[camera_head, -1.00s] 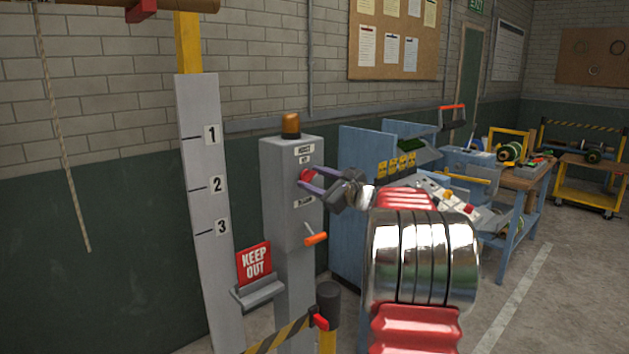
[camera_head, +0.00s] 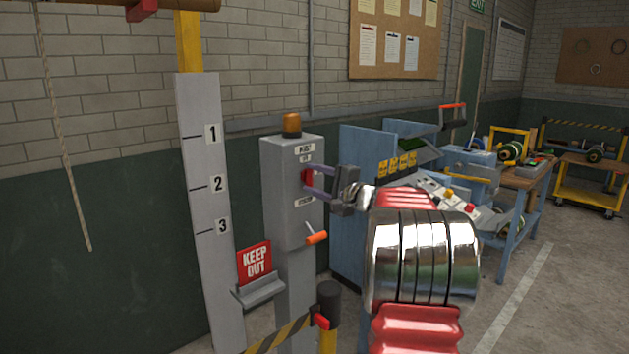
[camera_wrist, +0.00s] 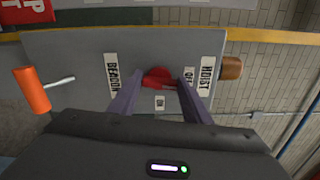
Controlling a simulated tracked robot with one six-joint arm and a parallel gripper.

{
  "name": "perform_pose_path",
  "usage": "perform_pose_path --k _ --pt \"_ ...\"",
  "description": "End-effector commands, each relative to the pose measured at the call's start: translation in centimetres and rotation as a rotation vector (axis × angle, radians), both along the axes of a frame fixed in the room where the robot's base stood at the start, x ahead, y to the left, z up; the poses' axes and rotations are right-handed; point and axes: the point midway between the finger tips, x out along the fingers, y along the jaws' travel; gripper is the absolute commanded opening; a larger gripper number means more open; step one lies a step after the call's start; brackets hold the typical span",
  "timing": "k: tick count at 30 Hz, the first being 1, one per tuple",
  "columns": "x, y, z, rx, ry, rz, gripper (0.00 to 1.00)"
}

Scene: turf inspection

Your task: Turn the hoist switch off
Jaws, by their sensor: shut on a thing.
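The hoist switch is a red knob (camera_head: 307,178) on the front of a grey control post (camera_head: 287,235). My gripper (camera_head: 312,180) is shut on the knob, with one finger above and one below it in the head view. In the wrist view the red knob (camera_wrist: 157,77) sits between my two purple-grey fingertips (camera_wrist: 158,83). A HOIST label (camera_wrist: 207,77) and a smaller OFF label (camera_wrist: 189,77) are to its right, and a small ON label (camera_wrist: 160,103) is below it. The fingers partly hide the knob, so I cannot tell its exact pointing.
A BEACON label (camera_head: 304,200) and an orange-handled lever (camera_head: 316,237) are lower on the post. An amber beacon (camera_head: 291,124) tops it. A KEEP OUT sign (camera_head: 254,262) and striped barrier (camera_head: 280,336) stand in front. A blue console (camera_head: 362,200) stands at right.

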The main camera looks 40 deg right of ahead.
Motion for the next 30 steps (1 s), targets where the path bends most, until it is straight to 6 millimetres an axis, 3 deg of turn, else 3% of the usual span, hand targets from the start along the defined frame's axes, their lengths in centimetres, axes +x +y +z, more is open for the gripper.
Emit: perform_pose_path --k 9,24,25,30 --pt "0.08 0.31 -0.55 -0.135 0.002 0.009 0.21" --pt "0.09 0.34 -0.71 -0.157 0.005 0.009 0.21" --pt "0.09 0.34 -0.72 -0.157 0.005 0.009 0.46" --pt "0.06 0.23 -0.54 -0.157 0.002 0.007 0.58"
